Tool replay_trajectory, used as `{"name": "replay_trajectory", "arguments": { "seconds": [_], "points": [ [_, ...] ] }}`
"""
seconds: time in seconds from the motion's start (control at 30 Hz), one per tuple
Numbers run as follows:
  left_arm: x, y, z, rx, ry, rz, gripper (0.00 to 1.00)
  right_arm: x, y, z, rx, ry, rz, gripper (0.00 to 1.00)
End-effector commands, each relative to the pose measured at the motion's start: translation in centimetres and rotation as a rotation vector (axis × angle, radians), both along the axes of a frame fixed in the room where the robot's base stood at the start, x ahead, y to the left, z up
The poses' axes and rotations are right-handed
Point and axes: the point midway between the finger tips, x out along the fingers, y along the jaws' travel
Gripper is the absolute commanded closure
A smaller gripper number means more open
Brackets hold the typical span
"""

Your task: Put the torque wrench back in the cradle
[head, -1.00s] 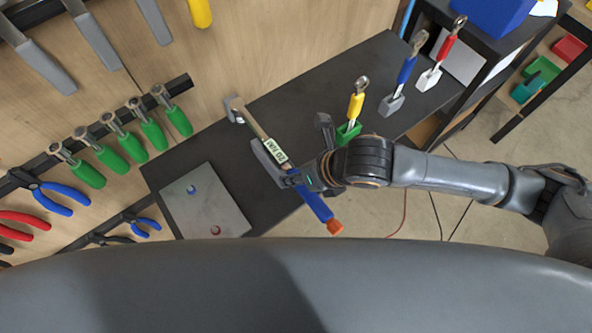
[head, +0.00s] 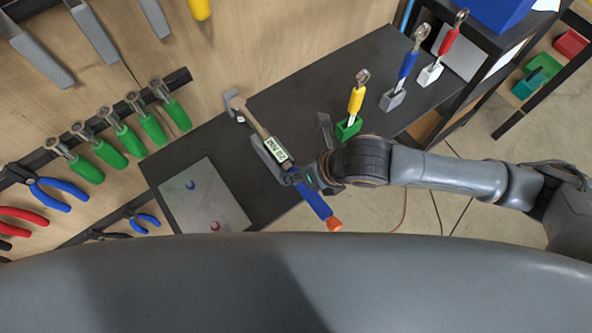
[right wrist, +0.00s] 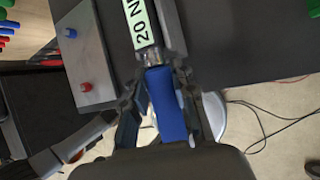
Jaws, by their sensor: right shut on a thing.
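The torque wrench (head: 318,204) has a blue handle with an orange end, a white label panel and a metal shaft with a grey head. My right gripper (right wrist: 162,92) is shut on the torque wrench; its blue handle shows between the fingers in the right wrist view (right wrist: 166,108). The wrench lies slantwise, its head over the dark bench and its orange end past the front edge.
The dark bench (head: 215,148) runs along a wooden tool wall. Yellow (head: 357,100), blue (head: 409,66) and red (head: 448,42) handled tools stand in small blocks toward the back right. Green-handled tools (head: 130,143) and pliers (head: 60,200) hang at left.

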Motion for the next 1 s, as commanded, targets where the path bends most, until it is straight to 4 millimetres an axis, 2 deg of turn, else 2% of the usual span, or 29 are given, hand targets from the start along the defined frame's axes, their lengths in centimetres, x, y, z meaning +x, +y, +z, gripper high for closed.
{"name": "replay_trajectory", "arguments": {
  "seconds": [0.87, 0.9, 1.0],
  "points": [
    [0.0, 0.0, -0.6, -0.001, 0.001, -0.002, 0.6, 0.0, 0.1, -1.2, 0.002, -0.001, 0.001, 1.0],
    [0.0, -0.1, -0.5, -0.001, 0.0, -0.002, 0.6, 0.0, 0.1, -1.1, 0.002, 0.0, 0.001, 0.66],
    [0.0, -0.1, -0.5, -0.001, 0.001, -0.002, 0.6, 0.0, 0.0, -1.2, 0.001, 0.0, 0.0, 0.47]
  ]
}}
